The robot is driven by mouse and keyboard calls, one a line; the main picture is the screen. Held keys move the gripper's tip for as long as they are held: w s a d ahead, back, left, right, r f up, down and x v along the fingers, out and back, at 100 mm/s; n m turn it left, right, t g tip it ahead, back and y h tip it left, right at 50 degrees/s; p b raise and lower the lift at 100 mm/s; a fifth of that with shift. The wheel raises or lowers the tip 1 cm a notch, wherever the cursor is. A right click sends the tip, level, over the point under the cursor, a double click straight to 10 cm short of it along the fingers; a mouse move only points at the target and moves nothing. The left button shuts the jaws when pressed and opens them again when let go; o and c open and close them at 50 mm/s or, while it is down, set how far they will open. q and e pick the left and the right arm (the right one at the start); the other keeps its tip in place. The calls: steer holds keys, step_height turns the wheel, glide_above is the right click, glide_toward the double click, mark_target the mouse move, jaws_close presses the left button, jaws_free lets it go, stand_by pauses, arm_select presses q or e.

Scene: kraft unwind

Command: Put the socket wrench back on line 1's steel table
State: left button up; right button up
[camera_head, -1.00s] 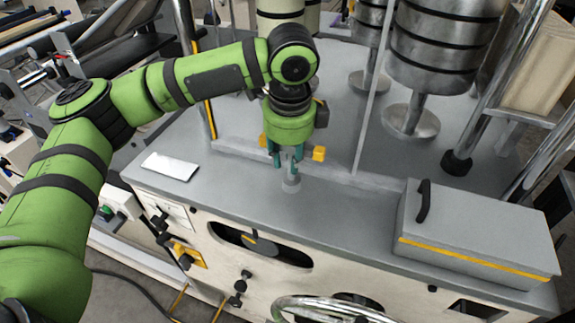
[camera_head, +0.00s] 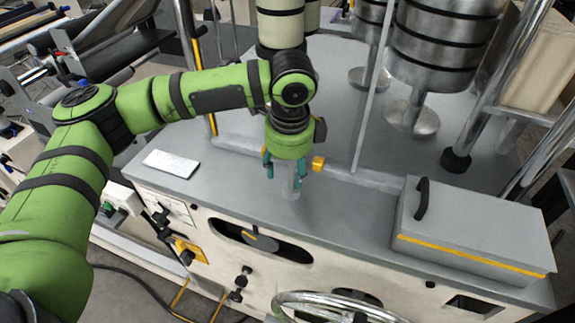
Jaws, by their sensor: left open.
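My left gripper (camera_head: 285,173) points down over the front part of a grey steel table (camera_head: 235,190). Its green-tipped fingers are open. A small grey metal piece (camera_head: 292,187) stands between and just below the fingers, on the tabletop. It may be the socket wrench, but its shape is too small and too hidden to tell. I cannot see whether a finger touches it. My right gripper is not in view.
A white card (camera_head: 171,163) lies left on the table. A grey lidded box (camera_head: 475,225) with a black handle stands at the right. Steel rollers (camera_head: 445,45) and a thin upright rod (camera_head: 372,100) stand behind. A handwheel (camera_head: 335,300) is at the front.

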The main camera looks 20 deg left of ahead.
arm_select(q)
steer(key=shift+r, duration=0.1)
steer(key=shift+r, duration=0.3)
step_height(320, 180, up, 12)
steer(key=s+b, duration=0.1)
steer(key=b, duration=0.1)
steer(key=shift+s+d+f, duration=0.2)
steer(key=shift+d+f, duration=0.05)
steer(key=shift+d, duration=0.15)
steer(key=shift+s+f, duration=0.1)
steer(key=shift+f, duration=0.05)
